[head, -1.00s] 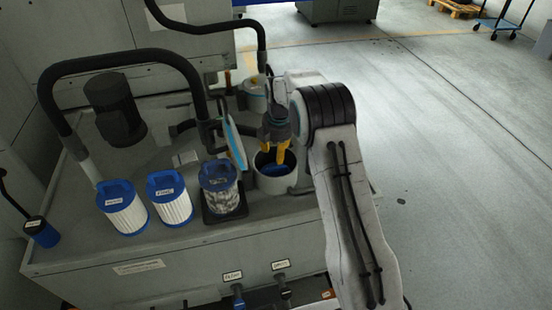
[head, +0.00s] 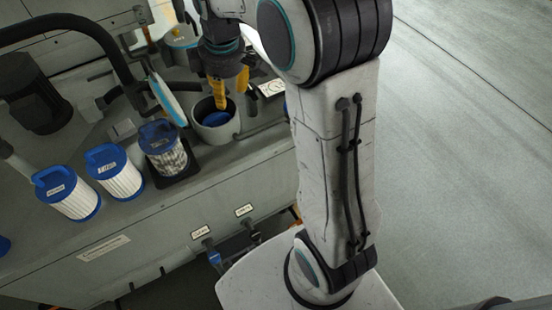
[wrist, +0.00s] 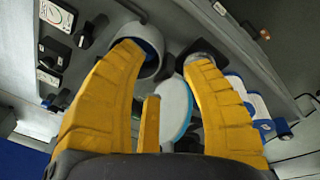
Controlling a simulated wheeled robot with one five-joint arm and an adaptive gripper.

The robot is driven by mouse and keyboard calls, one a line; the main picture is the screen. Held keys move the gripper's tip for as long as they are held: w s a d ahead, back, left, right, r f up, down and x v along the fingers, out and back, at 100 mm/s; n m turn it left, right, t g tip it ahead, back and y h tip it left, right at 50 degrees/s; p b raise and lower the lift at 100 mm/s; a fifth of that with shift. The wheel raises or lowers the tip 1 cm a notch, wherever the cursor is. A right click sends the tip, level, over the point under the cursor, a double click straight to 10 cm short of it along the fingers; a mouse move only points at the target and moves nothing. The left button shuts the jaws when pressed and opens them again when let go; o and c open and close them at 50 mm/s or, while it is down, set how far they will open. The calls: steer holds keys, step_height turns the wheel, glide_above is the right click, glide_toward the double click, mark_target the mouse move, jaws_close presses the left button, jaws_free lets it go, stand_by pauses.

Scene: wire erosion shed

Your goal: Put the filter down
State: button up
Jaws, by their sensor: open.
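A round grey pot (head: 226,133) stands open on the machine top, with a blue top (head: 215,118) inside it. I cannot tell for sure that this is a filter's cap. My gripper (head: 229,86) is open and empty above the pot, its yellow fingers spread. In the wrist view my gripper (wrist: 164,58) has the pot (wrist: 152,68) beyond its left finger. A greyed, dirty filter (head: 164,147) with a blue cap stands on a black pad (head: 186,172). Two clean white filters (head: 119,177) (head: 71,198) with blue handled caps stand to its left.
A pale disc-shaped lid with a light-blue rim (head: 167,99) stands upright beside the pot. A thick black hose (head: 85,27) arches over the back left, near a dark cylinder (head: 30,95). Open floor (head: 470,150) lies to the right.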

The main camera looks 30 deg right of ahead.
steer(key=s+m, duration=1)
steer(key=s, duration=1.2)
steer(key=shift+s+t, duration=0.35)
steer(key=shift+t, duration=0.05)
steer(key=shift+r, duration=0.1)
step_height(320, 180, up, 9)
steer(key=p, duration=0.8)
steer(key=shift+r+p, duration=0.15)
steer(key=shift+p, duration=0.15)
